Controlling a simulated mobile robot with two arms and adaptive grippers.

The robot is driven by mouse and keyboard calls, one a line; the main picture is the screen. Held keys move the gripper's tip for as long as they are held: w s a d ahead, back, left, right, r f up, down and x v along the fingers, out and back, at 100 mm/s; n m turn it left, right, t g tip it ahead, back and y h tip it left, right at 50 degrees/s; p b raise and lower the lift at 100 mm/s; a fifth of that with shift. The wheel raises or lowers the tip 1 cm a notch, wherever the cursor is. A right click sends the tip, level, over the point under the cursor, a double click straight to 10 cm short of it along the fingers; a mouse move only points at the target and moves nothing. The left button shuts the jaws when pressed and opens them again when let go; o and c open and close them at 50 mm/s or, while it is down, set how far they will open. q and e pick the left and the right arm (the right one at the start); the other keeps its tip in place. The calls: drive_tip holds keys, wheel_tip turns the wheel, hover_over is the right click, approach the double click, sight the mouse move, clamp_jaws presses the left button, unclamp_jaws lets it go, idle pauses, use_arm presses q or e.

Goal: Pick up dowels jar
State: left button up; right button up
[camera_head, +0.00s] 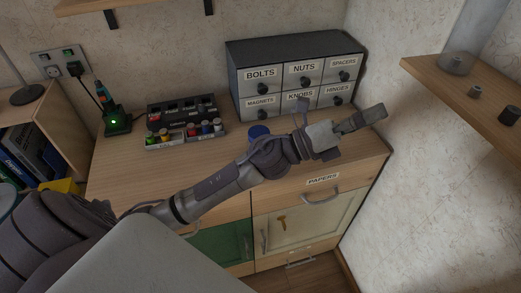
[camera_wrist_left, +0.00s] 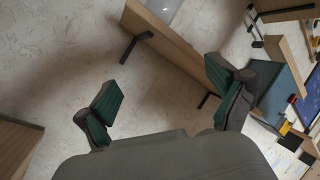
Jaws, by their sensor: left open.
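No jar with a readable dowels label shows. A round blue thing (camera_head: 259,132), perhaps a jar lid, stands on the cabinet top, partly hidden behind my left arm. A grey, see-through vessel (camera_head: 457,62) stands on the right wall shelf; a pale thing on a shelf (camera_wrist_left: 162,8) in the wrist view may be the same. I cannot tell whether either is the dowels jar. My left gripper (camera_head: 366,119) is over the right end of the cabinet top, pointing right, away from the blue thing. In the wrist view its fingers (camera_wrist_left: 163,88) are apart, with nothing between them. My right gripper is out of view.
A labelled drawer box (camera_head: 295,76) stands at the back of the wooden cabinet (camera_head: 115,170). A paint rack (camera_head: 186,134) and a green-lit charger (camera_head: 117,122) are left of it. The right shelf (camera_head: 475,85) juts out and holds two small dark pieces.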

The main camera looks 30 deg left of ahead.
use_arm(q)
drive_tip(key=s+d+f+m+g+h, duration=0.15)
drive_tip(key=d+m+g, duration=0.25)
drive_tip(key=m+g, duration=0.75)
drive_tip(key=m+g+y, duration=0.4)
drive_tip(key=m+y, duration=0.7)
drive_tip(key=y, duration=0.7)
hover_over(257, 132)
drive_tip(key=shift+t, duration=0.25)
drive_tip(key=f, duration=0.4)
drive_tip(key=d+f, duration=0.1)
drive_tip(key=f, duration=0.2)
drive_tip(key=shift+w, duration=0.1)
drive_tip(key=shift+a+f+y, duration=0.1)
drive_tip(key=shift+a+y, duration=0.15)
drive_tip(key=shift+a, duration=0.15)
wheel_tip(257, 132, down, 8)
drive_tip(key=shift+r+p, duration=0.1)
drive_tip(key=shift+p, duration=0.55)
wheel_tip(257, 132, down, 5)
drive_tip(key=shift+w+r+p, duration=0.1)
drive_tip(key=shift+p, duration=0.9)
drive_tip(key=shift+f, duration=0.4)
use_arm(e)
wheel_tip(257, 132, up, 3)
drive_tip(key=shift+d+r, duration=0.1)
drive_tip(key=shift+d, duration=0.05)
